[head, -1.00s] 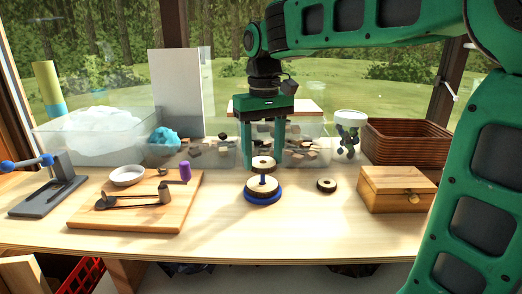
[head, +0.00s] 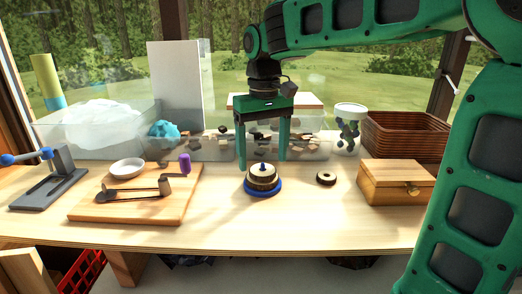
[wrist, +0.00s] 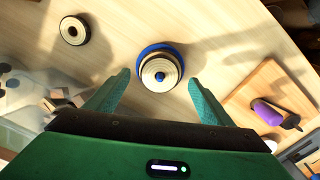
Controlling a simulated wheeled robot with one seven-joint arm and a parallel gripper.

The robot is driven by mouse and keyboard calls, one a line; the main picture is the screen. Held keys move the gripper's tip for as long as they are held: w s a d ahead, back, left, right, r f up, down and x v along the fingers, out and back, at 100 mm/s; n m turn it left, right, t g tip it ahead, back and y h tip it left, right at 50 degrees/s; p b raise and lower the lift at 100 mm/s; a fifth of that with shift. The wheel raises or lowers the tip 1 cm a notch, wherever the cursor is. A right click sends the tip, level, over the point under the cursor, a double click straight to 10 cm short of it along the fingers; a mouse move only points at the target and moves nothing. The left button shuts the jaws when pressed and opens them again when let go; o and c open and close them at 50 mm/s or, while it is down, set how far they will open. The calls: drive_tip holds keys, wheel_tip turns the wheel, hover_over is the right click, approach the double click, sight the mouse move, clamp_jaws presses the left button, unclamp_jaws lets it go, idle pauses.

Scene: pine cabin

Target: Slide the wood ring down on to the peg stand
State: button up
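The peg stand has a round blue base (head: 263,191) and a thin blue peg whose tip shows above the stack. The wood ring (head: 262,171) sits low around the peg, directly on top of another wooden layer above the base. In the wrist view the blue peg tip (wrist: 160,75) shows through the middle of the ring (wrist: 158,66). My gripper (head: 262,163) is open, its two green fingers apart on either side of the stack. In the wrist view there is clear space between the fingertips (wrist: 158,79) and the ring, and nothing is held.
A smaller dark-edged wood ring (head: 326,178) lies on the table to the right. A wooden box (head: 396,183) stands further right. A cutting board (head: 125,213) with a dish and a purple-handled tool is at left. Clear bins line the back. The table front is clear.

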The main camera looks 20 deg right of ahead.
wheel_tip(320, 180, up, 11)
idle(0.7)
drive_tip(key=shift+f, duration=0.1)
idle(0.4)
